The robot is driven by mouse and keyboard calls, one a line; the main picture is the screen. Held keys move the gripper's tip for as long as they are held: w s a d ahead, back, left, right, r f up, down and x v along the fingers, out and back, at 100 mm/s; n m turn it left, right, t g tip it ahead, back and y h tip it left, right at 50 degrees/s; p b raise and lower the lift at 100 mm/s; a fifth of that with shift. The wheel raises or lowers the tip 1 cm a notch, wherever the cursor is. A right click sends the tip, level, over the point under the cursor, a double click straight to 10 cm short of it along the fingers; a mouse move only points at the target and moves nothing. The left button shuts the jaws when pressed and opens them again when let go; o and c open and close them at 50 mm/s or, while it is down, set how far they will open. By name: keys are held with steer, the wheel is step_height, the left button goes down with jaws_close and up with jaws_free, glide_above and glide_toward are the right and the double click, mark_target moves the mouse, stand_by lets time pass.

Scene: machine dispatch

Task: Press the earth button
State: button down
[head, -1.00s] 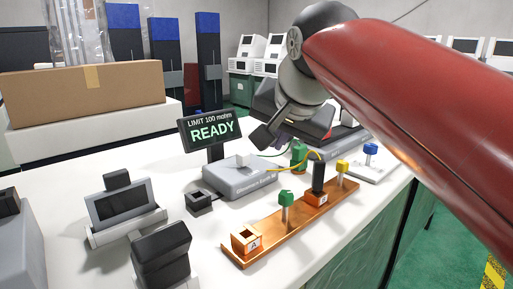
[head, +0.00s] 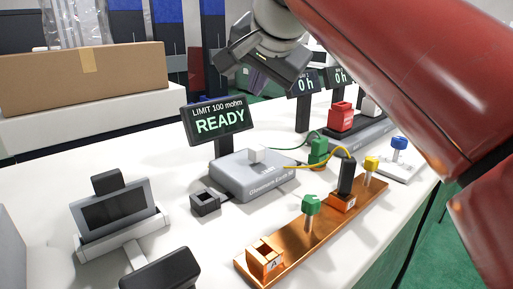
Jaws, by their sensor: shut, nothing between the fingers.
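A grey earth tester (head: 240,183) sits on the white bench, with lettering on its front that seems to include "Earth". A small pale raised block (head: 257,154) on its top looks like the button. A black display (head: 218,120) behind it reads "LIMIT 100 mohm READY". My gripper (head: 258,80) is shut and empty, in the air above and behind the tester in the picture, apart from the button. Its fingertips are small and dark, so their exact height is hard to tell.
A copper bar (head: 318,232) with a green post (head: 310,205), a yellow post (head: 370,164) and orange sockets lies right of the tester. A black plug (head: 346,178) with a yellow cable stands there. A small black socket (head: 205,203) and a screen (head: 115,212) stand left.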

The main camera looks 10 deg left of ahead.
mark_target(258, 149)
steer(key=shift+f+b, duration=3.95)
steer(key=shift+f, duration=0.35)
steer(key=shift+f, duration=0.1)
steer(key=shift+f, duration=0.3)
steer(key=shift+f+b, duration=0.6)
steer(key=shift+b, duration=0.1)
steer(key=shift+r+p, duration=1)
steer(key=shift+p, duration=0.05)
step_height(258, 149, up, 5)
steer(key=p, duration=0.5)
steer(key=shift+r, duration=0.15)
